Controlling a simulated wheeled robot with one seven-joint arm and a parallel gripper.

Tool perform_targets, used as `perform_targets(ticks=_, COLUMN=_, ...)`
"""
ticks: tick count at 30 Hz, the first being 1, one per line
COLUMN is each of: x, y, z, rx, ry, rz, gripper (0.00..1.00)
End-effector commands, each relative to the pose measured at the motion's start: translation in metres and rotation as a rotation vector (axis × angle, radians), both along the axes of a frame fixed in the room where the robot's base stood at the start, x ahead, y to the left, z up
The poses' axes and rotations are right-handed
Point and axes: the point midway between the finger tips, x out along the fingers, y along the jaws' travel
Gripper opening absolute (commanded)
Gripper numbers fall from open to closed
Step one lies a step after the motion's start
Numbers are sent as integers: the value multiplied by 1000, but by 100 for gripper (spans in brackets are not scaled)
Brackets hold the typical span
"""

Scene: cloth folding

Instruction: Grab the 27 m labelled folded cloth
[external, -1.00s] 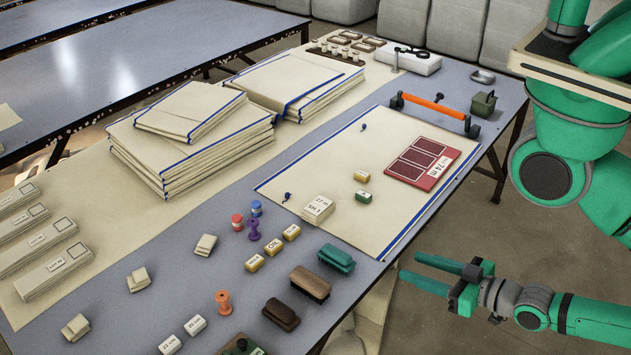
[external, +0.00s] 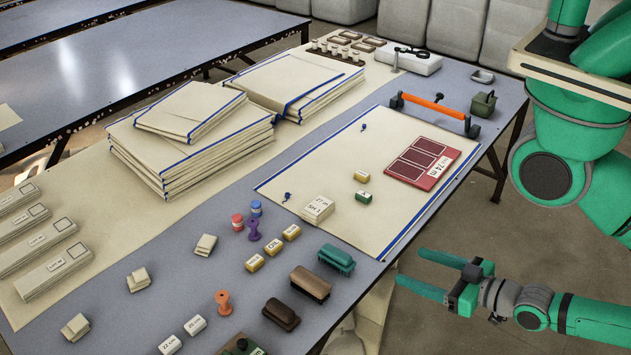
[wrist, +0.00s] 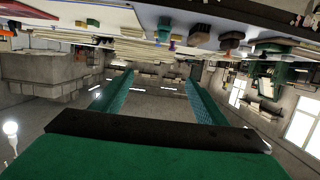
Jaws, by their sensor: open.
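The folded cloth labelled 27 m (external: 318,209) is a small cream stack. It lies flat on the large blue-edged cream sheet (external: 330,170), near that sheet's lower left side. My gripper (external: 411,267) is green, open and empty. It is off the table's front edge, to the right of the cloth and apart from it, with its fingers pointing left. In the wrist view the two open fingers (wrist: 158,80) have nothing between them.
A teal block (external: 336,259) and a brown brush-like block (external: 310,284) stand near the table edge between gripper and cloth. Small yellow blocks (external: 273,247), spools (external: 254,230) and a red 74 m panel (external: 423,162) surround it. Large cloth stacks (external: 190,150) lie behind.

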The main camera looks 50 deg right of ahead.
Motion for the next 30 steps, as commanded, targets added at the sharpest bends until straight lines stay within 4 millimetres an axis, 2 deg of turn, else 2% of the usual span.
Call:
perform_targets(ticks=1, x=0, y=0, z=0, rx=0, ry=0, rz=0, gripper=80)
perform_targets(ticks=3, x=0, y=0, z=0, rx=0, ry=0, rz=0, gripper=96)
perform_targets(ticks=12, x=1, y=0, z=0, rx=0, ry=0, rz=-1, gripper=96)
perform_targets(ticks=16, x=13, y=-3, z=-7, rx=-2, ry=-3, rz=-13, gripper=96)
perform_targets(ticks=20, x=41, y=-12, z=-21, rx=-3, ry=-4, rz=-42, gripper=96)
perform_targets(ticks=30, x=142, y=-45, z=-52, rx=-1, ry=2, rz=-112, gripper=96)
